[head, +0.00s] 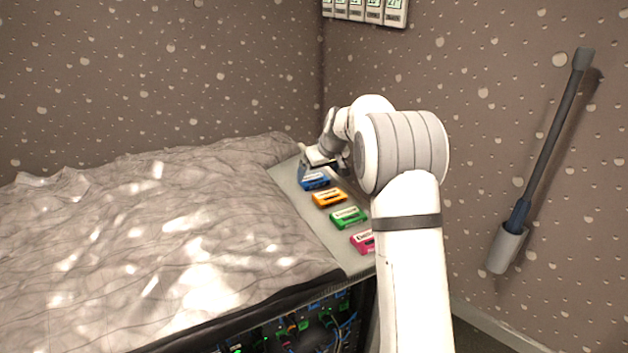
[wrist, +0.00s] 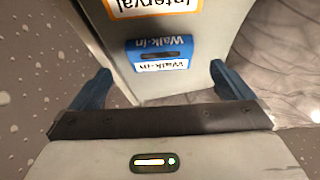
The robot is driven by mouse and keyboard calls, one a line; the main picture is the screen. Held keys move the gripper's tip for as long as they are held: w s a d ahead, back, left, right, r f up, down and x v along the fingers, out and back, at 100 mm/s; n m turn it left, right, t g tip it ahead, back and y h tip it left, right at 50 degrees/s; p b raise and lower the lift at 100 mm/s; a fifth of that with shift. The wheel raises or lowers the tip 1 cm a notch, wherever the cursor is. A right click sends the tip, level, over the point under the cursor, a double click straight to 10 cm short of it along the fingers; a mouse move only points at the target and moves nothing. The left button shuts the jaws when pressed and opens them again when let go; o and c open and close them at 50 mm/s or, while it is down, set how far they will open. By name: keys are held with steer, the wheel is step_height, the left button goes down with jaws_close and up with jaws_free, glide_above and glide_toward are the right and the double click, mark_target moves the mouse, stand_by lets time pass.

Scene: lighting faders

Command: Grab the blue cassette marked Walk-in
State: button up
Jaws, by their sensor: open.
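The blue cassette marked Walk-in (head: 314,182) lies flat at the far end of the grey strip, first in a row of coloured cassettes. My gripper (head: 308,168) is open and empty right at the cassette in the head view. Its two blue fingers (wrist: 161,84) show spread wide on either side in the wrist view. Whether a finger touches the cassette cannot be told.
An orange cassette marked Interval (wrist: 155,6) lies just beyond the blue one; it also shows in the head view (head: 329,197). A green cassette (head: 348,217) and a pink one (head: 363,242) follow nearer. A crumpled grey cover (head: 150,240) borders the strip (head: 300,205) on the left.

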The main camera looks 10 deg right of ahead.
mark_target(314, 179)
steer(key=p+x, duration=0.1)
steer(key=x, duration=0.3)
steer(key=shift+w+a+f, duration=0.15)
steer(key=shift+w, duration=0.2)
steer(key=shift+c, duration=0.4)
steer(key=c, duration=0.9)
